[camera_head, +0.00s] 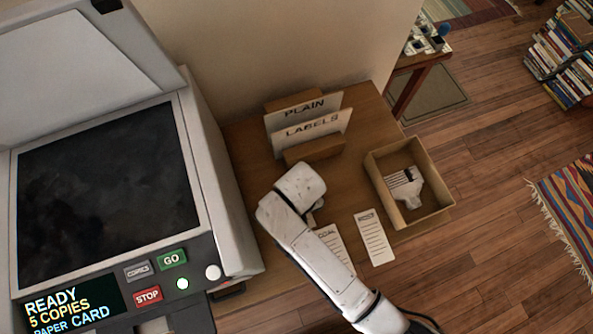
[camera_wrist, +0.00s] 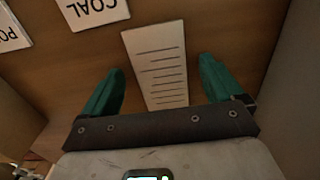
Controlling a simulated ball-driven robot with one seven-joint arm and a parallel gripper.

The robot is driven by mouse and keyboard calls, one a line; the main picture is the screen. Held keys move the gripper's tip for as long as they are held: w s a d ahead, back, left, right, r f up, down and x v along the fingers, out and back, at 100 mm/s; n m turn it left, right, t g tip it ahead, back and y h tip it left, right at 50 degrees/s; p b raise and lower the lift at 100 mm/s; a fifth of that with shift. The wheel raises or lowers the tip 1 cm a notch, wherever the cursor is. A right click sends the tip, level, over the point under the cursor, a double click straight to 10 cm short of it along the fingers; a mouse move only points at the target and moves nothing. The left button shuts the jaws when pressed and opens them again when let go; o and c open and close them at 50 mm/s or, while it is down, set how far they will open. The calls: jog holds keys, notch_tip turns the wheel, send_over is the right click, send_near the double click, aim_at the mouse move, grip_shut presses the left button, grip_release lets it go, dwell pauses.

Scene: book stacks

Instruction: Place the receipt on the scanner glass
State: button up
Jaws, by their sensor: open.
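A narrow white slip with several printed lines, which looks like the receipt (camera_wrist: 157,65), lies on the brown table in the wrist view. My gripper (camera_wrist: 161,65) is open, with its teal fingers on either side of the slip and nothing visibly held. Whether the fingers touch the table is unclear. In the head view my white arm hides this slip and most of the gripper. The scanner glass (camera_head: 105,190) is dark and bare at the left, with its lid (camera_head: 80,60) raised.
A COAL slip (camera_head: 333,250) and another lined slip (camera_head: 374,238) lie nearby. PLAIN (camera_head: 300,108) and LABELS (camera_head: 312,132) cards stand upright behind my arm. The scanner's raised side borders the table.

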jog(key=shift+c, duration=0.3)
jog(key=c, duration=1.2)
jog(key=shift+o, duration=0.2)
jog(key=shift+r, duration=0.1)
jog(key=shift+r, duration=0.3)
notch_tip(320, 180, up, 2)
jog(key=shift+r, duration=0.15)
jog(key=s+d+r, duration=0.3)
jog(key=s+r, duration=0.6)
jog(key=s, duration=0.4)
jog(key=shift+s+d+r+p, duration=0.3)
jog(key=shift+r+p, duration=0.05)
jog(key=shift+r, duration=0.05)
